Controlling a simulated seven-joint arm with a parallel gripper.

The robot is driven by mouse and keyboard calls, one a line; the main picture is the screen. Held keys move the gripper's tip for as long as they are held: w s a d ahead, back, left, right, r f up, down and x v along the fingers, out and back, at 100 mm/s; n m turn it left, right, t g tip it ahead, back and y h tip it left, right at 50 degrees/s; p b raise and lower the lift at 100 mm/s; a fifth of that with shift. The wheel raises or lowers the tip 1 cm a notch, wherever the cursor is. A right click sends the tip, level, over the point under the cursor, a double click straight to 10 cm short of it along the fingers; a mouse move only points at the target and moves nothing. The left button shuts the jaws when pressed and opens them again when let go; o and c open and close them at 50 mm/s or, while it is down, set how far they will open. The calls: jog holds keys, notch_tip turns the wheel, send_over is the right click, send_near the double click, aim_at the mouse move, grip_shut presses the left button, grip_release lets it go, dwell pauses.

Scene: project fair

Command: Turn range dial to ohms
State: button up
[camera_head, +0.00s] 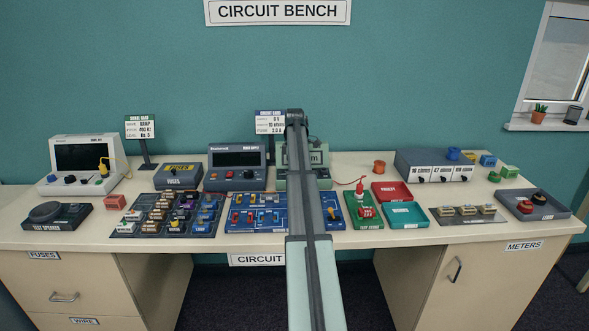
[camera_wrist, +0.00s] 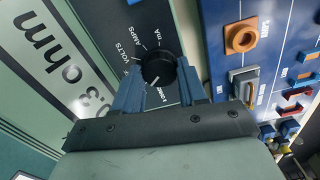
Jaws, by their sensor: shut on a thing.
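A short light line on the knob points down-left, towards a label partly hidden by my gripper that seems to read OHMS. The display (camera_wrist: 50,68) ends in "ohm"; its first digits are cut off. My gripper (camera_wrist: 158,78) is shut on the dial, one blue finger on each side. In the head view my arm hides the dial and most of the meter.
A blue circuit board (camera_head: 240,226) with several coloured parts lies in front of the meter, close to my gripper. A dark bench supply (camera_head: 238,178) stands to the left. A green tester board (camera_head: 363,222), a red tray (camera_head: 391,192) and a teal tray (camera_head: 405,215) lie to the right.

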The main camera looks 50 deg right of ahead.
jog(key=o, duration=1.1)
jog(key=shift+c, duration=0.2)
jog(key=shift+r, duration=0.1)
notch_tip(320, 180, up, 14)
jog(key=shift+f, duration=0.2)
